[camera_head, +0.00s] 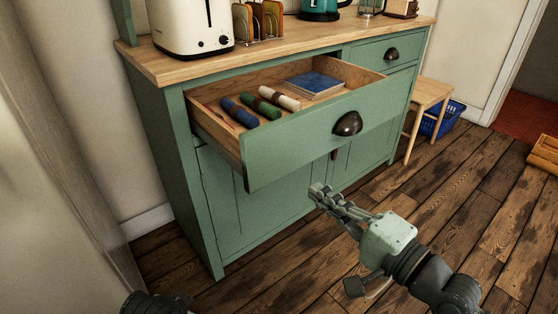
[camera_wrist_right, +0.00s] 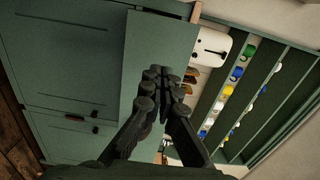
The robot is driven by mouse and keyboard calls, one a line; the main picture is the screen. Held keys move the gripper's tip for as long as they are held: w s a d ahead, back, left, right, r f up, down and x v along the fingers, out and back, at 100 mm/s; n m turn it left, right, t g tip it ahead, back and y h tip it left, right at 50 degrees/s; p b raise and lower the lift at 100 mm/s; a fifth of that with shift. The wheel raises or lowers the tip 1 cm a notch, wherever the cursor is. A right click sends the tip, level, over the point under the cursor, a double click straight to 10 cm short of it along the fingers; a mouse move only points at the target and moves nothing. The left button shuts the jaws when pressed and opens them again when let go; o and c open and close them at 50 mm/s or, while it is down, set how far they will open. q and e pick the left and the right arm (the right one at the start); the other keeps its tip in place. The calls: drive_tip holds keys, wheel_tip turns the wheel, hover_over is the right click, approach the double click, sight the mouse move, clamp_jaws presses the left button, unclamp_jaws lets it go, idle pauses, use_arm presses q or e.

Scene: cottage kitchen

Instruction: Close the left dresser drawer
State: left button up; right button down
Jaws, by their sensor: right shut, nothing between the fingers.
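The left dresser drawer (camera_head: 270,155) is pulled well out of the green dresser (camera_head: 235,215). It has a green front with a dark cup handle (camera_head: 347,123) and a bare wooden inside. My right gripper (camera_head: 318,190) is shut and empty, in front of the drawer and lower than its handle in the head view. In the right wrist view, the closed fingers (camera_wrist_right: 160,82) point at the green drawer front (camera_wrist_right: 157,42); I cannot tell whether they touch it. My left gripper does not show; only a dark part of my left arm appears at the bottom left.
The drawer holds rolled cloths (camera_head: 240,112) and a blue book (camera_head: 315,84). The right drawer (camera_head: 385,55) is shut. A toaster (camera_head: 190,25) stands on top. A wooden stool (camera_head: 425,100) and blue basket (camera_head: 445,118) stand at right. The floor in front is clear.

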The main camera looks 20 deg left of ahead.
sight(272, 157)
drive_tip(key=x, duration=1.1)
drive_tip(key=shift+a, duration=0.15)
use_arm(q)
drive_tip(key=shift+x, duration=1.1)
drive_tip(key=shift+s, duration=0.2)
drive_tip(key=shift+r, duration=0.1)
use_arm(e)
drive_tip(key=shift+w, duration=0.15)
